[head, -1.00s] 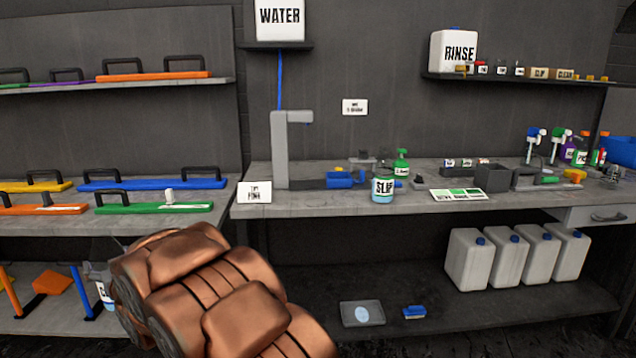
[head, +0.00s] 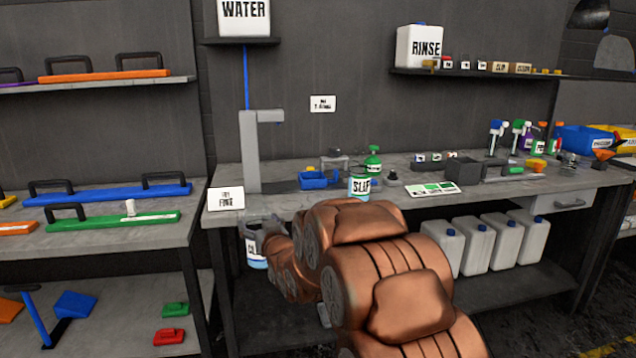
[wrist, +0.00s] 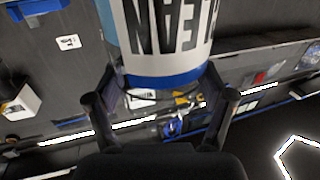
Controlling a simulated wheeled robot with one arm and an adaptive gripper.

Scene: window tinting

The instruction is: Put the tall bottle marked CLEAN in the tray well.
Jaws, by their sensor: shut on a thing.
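The tall white bottle with a blue base (head: 256,255) is held low in front of the bench; part of its lettering shows there. In the wrist view the bottle (wrist: 170,55) fills the top middle, with "EAN" upside down. My gripper (head: 262,230) is shut on it, a finger at each side (wrist: 162,88). The bottle is clear of the bench, left of my arm. A small blue tray (head: 318,180) lies on the bench by the grey stand. A grey open holder (head: 495,172) is farther right. I cannot tell which has the tray well.
A SLIP bottle (head: 360,186) stands near the bench's front edge, beside a green spray bottle (head: 373,162). A grey stand (head: 250,150) and a small sign (head: 226,198) are at the bench's left end. White jugs (head: 480,245) stand below.

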